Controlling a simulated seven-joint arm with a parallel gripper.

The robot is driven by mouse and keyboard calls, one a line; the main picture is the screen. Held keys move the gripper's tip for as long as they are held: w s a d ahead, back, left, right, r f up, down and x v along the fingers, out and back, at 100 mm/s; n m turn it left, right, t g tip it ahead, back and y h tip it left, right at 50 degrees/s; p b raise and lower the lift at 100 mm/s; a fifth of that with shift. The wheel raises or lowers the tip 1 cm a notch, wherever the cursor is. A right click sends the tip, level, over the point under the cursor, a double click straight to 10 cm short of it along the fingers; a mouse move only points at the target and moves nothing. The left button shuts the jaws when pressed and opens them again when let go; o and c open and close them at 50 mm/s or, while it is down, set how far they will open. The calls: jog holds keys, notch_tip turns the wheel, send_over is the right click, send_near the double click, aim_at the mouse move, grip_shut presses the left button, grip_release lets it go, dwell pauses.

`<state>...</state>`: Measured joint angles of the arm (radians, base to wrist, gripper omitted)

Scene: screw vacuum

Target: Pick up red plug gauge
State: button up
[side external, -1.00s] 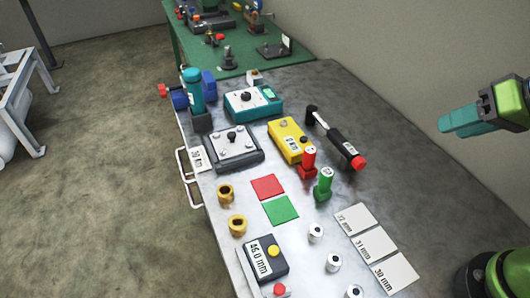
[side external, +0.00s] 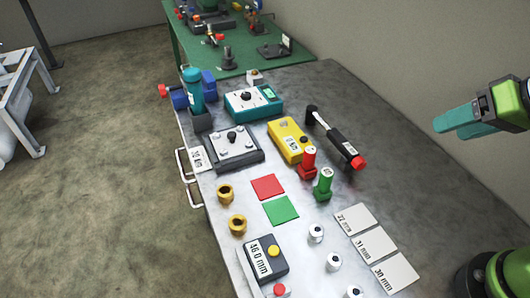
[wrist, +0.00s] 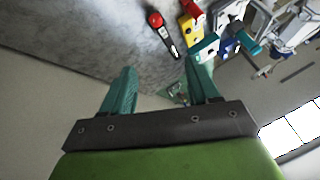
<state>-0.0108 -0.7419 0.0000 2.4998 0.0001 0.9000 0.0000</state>
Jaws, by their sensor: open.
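The red plug gauge (side external: 308,162) stands upright on the metal table, beside the yellow box's near corner. The green plug gauge (side external: 323,184) stands close to it on the near right. My gripper (side external: 470,119) is at the right of the side view, well above and right of the table objects, with nothing between its fingers. In the wrist view my gripper (wrist: 160,95) shows two teal fingers spread apart.
The yellow box (side external: 288,140) and a black-handled tool with a red end (side external: 338,140) lie close behind the red gauge. Red (side external: 267,187) and green (side external: 281,210) squares lie to its left. White labelled cards (side external: 374,246) and several white cylinders (side external: 316,233) occupy the near right.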

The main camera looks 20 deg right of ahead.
jog(key=w+a+f+n+g, duration=0.1)
jog(key=w+a+f+g, duration=0.1)
jog(key=w+a+g, duration=0.5)
jog(key=m+h, duration=0.2)
jog(key=m, duration=0.2)
send_over(311, 150)
notch_tip(311, 150, down, 3)
jog(key=f, duration=1.1)
jog(key=shift+a, duration=0.2)
jog(key=shift+d+f, duration=0.15)
jog(key=shift+f, duration=2.55)
jog(key=shift+c, duration=0.3)
